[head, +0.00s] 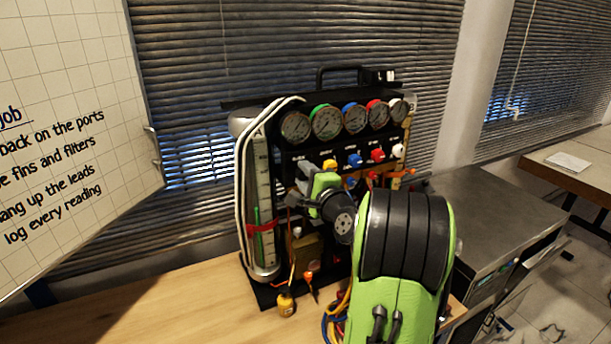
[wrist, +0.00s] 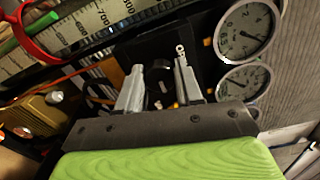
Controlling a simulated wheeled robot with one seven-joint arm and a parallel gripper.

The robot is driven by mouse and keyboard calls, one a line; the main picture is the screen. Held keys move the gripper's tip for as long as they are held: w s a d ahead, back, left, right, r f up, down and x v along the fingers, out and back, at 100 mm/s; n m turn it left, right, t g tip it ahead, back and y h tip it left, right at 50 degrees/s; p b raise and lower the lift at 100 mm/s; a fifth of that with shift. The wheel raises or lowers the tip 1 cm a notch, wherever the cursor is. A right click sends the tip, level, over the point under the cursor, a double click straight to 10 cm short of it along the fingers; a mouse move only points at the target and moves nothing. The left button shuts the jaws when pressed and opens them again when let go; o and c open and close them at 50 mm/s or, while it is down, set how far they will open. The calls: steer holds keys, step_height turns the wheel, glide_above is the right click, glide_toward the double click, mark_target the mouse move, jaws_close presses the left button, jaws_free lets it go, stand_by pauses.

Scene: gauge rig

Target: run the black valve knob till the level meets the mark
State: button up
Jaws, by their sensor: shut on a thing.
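The black valve knob (wrist: 158,76) sits between the two fingers of my gripper (wrist: 160,82) in the wrist view, and the jaws are shut on it. In the head view my gripper (head: 304,184) reaches the left end of the panel's knob row and hides the knob. The sight tube with its scale (head: 264,185) stands at the panel's left. A green strip (head: 257,222) shows in it, and a red band (head: 263,229) crosses it. The green strip seems to extend above the band; the exact level is unclear. The red band also shows in the wrist view (wrist: 30,38).
Several round gauges (head: 326,123) line the panel's top. Yellow, blue, red and white knobs (head: 354,160) sit right of my gripper. White hoses (head: 243,165) run along the left side. A small yellow item (head: 286,304) is on the bench. A whiteboard (head: 75,130) stands at left.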

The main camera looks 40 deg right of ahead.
steer(key=shift+f, duration=0.1)
steer(key=o, duration=1)
steer(key=shift+o, duration=0.2)
steer(key=shift+s, duration=0.15)
steer(key=b+v, duration=0.4)
steer(key=v, duration=1.1)
steer(key=shift+s+a, duration=0.2)
steer(key=shift+s, duration=0.05)
